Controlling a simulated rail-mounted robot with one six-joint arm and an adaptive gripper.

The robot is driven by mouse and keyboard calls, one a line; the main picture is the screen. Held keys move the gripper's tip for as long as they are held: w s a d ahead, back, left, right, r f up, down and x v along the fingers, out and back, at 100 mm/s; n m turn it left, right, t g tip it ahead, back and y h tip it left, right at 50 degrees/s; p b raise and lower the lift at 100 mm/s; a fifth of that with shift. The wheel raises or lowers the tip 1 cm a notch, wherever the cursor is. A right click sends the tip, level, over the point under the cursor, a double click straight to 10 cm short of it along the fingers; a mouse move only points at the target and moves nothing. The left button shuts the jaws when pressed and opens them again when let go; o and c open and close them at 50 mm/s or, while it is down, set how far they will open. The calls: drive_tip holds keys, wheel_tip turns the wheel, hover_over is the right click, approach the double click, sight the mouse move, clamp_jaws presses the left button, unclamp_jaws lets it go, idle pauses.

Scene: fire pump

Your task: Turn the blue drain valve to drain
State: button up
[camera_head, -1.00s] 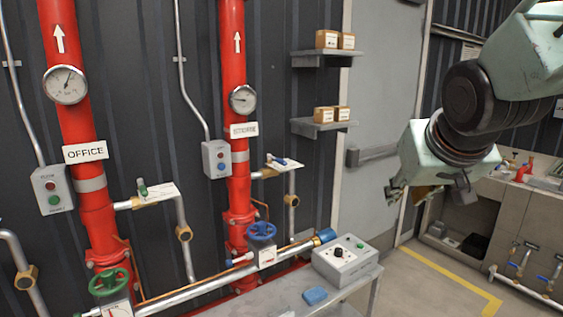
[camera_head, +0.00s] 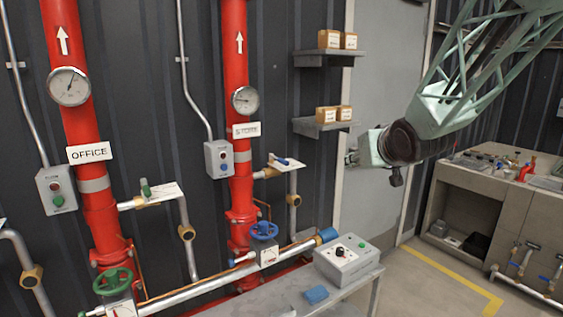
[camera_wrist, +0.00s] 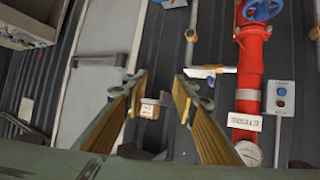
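A small blue lever valve (camera_head: 284,161) with a white label plate sits on the side branch of the right red pipe (camera_head: 237,120). Its lever lies roughly along the plate; the plate's lettering is too small to read. A blue handwheel (camera_head: 263,230) sits lower, with a gauge-like plate beside it. In the wrist view, which is upside down, the branch valve (camera_wrist: 208,79) shows right of my gripper and the blue handwheel (camera_wrist: 262,8) at the top right. My gripper (camera_wrist: 160,77) is open and empty, apart from both valves. In the head view my gripper (camera_head: 352,158) is right of the lever, before the door.
Two wall shelves (camera_head: 322,58) with small boxes stand between the right pipe and the door (camera_head: 375,110). A green lever valve (camera_head: 146,188) is on the OFFICE pipe (camera_head: 72,120).

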drive_tip(key=w+a+f+n+t+y, duration=0.2)
drive_tip(key=w+a+f+y, duration=0.2)
drive_tip(key=w+a, duration=0.6)
drive_tip(key=n+y+p, duration=0.1)
drive_tip(key=y+p, duration=0.1)
drive_tip(key=y, duration=0.3)
approach(282, 161)
drive_tip(key=shift+s+d+f, duration=0.1)
drive_tip(key=shift+s+d, duration=0.1)
drive_tip(key=shift+d, duration=0.3)
drive_tip(key=shift+s+d+f, duration=0.15)
drive_tip(key=shift+s+d, duration=0.1)
drive_tip(key=shift+d, duration=0.25)
drive_tip(key=shift+w+a, duration=0.1)
drive_tip(key=shift+w, duration=0.05)
drive_tip(key=shift+b+x, duration=0.6)
drive_tip(key=shift+x, duration=6.15)
drive_tip(key=shift+a, duration=0.1)
clamp_jaws()
